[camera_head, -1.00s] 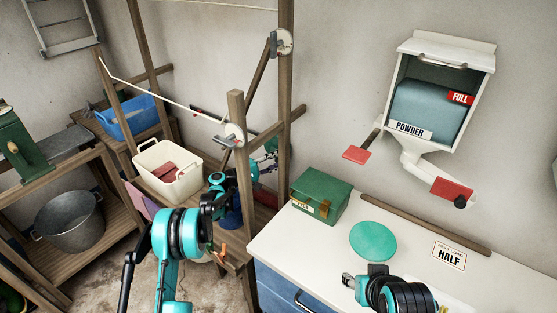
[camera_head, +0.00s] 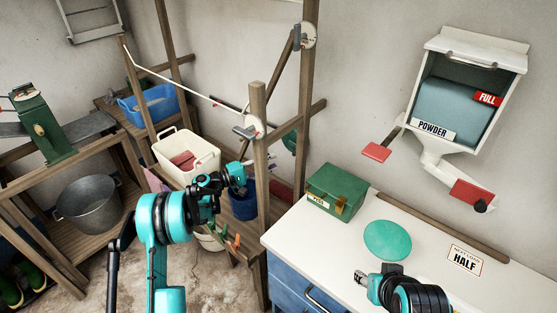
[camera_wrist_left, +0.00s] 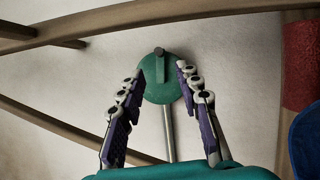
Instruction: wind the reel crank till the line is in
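A round green disc with a short dark peg (camera_wrist_left: 159,55) shows in the left wrist view; it looks like the reel with its crank knob. In the head view a green part (camera_head: 290,141) of it shows behind the wooden post. My left gripper (camera_wrist_left: 160,73) is open, its purple-padded fingers on either side of the disc, with no grip on the peg. In the head view my left wrist (camera_head: 236,174) is left of the post, and its fingers are hard to make out. A white line (camera_head: 180,82) slopes down to a pulley (camera_head: 250,127). My right gripper (camera_head: 362,278) is over the counter, finger opening unclear.
Wooden posts (camera_head: 258,150) stand close by my left arm. A cream tub (camera_head: 186,153) and blue bin (camera_head: 147,106) sit on the bench behind. The white counter (camera_head: 330,245) holds a green box (camera_head: 338,188) and a round green lid (camera_head: 388,240).

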